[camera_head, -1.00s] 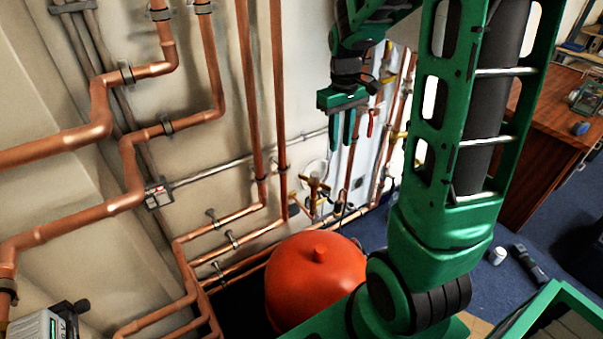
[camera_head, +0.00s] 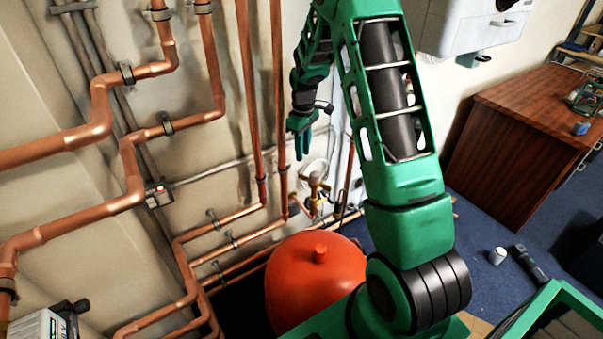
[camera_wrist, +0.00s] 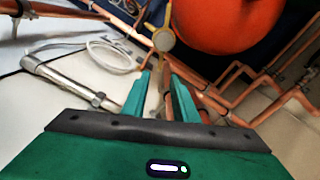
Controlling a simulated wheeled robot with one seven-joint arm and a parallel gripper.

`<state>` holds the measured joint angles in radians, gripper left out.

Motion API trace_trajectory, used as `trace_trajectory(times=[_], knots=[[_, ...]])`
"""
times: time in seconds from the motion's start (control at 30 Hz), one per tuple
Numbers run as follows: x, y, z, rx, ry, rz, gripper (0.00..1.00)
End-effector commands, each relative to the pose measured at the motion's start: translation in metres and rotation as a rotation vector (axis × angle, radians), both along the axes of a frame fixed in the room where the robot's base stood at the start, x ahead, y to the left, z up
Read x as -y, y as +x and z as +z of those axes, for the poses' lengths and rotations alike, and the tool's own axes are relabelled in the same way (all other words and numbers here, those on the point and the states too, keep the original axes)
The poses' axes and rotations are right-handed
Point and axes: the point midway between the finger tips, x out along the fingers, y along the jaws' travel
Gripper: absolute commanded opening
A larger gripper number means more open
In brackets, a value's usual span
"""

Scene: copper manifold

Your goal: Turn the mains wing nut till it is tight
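A brass valve fitting (camera_head: 316,186) stands among the copper pipes at the wall, behind the red vessel. It also shows in the wrist view, with a round brass face (camera_wrist: 163,39) and narrow arms. The mains wing nut cannot be made out for certain; it may be part of this fitting. My gripper (camera_head: 300,155) hangs above and slightly left of the fitting in the head view, fingers pointing down. In the wrist view, my gripper's fingers (camera_wrist: 161,80) are apart with nothing held between them; the fitting appears beyond their tips.
The red vessel (camera_head: 315,280) stands close in front of the fitting. Vertical copper pipes (camera_head: 279,110) run beside my gripper. A pale hose loop (camera_wrist: 108,56) lies near the fitting. A white wall unit (camera_head: 485,28) and wooden desk (camera_head: 530,120) are at the right.

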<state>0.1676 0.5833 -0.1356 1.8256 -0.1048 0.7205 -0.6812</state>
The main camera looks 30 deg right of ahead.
Motion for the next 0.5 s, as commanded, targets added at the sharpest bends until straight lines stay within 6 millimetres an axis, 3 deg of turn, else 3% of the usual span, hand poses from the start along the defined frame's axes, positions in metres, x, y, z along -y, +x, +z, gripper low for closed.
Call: trace_trajectory(times=[0.5], knots=[[0.0,-0.002,-0.083,-0.004,0.0,-0.002,0.26]])
